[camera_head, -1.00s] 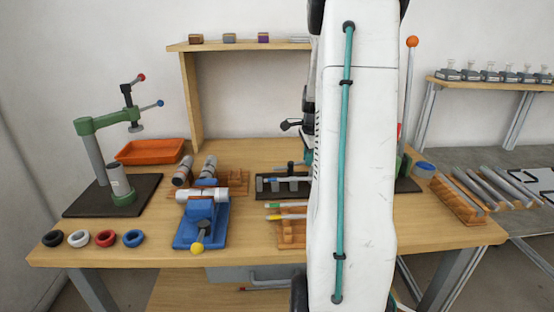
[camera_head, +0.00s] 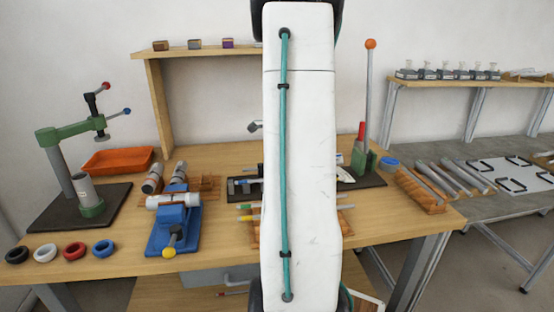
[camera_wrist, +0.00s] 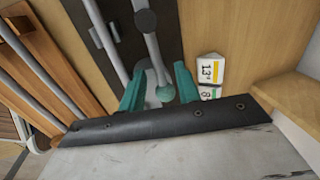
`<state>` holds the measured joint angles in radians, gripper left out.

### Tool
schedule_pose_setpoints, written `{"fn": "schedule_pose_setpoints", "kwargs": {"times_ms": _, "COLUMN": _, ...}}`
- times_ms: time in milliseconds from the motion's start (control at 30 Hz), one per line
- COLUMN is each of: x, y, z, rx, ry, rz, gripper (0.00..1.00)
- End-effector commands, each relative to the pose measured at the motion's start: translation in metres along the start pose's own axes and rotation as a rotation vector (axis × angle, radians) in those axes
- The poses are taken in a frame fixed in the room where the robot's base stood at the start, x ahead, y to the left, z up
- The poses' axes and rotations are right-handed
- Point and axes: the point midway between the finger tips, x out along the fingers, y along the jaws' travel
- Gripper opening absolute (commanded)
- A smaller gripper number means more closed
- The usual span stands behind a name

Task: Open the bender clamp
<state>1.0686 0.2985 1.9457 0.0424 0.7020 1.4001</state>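The bender is partly hidden behind my arm in the head view. A dark base plate (camera_head: 366,180), a green block (camera_head: 362,160), a red part (camera_head: 361,132) and a tall grey lever with an orange ball (camera_head: 370,44) show. In the wrist view, its dark plate (camera_wrist: 112,12) carries grey bars and a rod with a dark knob (camera_wrist: 145,21). A grey-green ball (camera_wrist: 165,93) shows between the teal fingers of my gripper (camera_wrist: 159,88). The fingers are apart. I cannot tell whether they touch the ball or which part is the clamp.
A wooden rack (camera_head: 418,190) with grey rods stands right of the bender. Number cards (camera_wrist: 209,72) stand near a wooden edge (camera_wrist: 290,95) in the wrist view. A blue vise (camera_head: 173,228) and a green press (camera_head: 90,200) are at left.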

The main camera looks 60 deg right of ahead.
Motion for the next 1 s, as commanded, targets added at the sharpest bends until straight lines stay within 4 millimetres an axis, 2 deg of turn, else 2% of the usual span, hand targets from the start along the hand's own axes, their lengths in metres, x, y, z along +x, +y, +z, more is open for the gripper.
{"fn": "schedule_pose_setpoints", "kwargs": {"times_ms": 267, "x": -0.002, "y": 0.0, "z": 0.001, "rx": -0.002, "ry": 0.0, "rz": 0.001, "gripper": 0.33}}
{"fn": "schedule_pose_setpoints", "kwargs": {"times_ms": 367, "x": -0.013, "y": 0.0, "z": 0.001, "rx": -0.002, "ry": 0.0, "rz": -0.001, "gripper": 0.33}}
{"fn": "schedule_pose_setpoints", "kwargs": {"times_ms": 700, "x": -0.068, "y": -0.001, "z": 0.0, "rx": -0.002, "ry": 0.0, "rz": -0.001, "gripper": 0.33}}
{"fn": "schedule_pose_setpoints", "kwargs": {"times_ms": 1000, "x": -0.078, "y": 0.0, "z": 0.001, "rx": -0.002, "ry": 0.0, "rz": 0.002, "gripper": 0.33}}
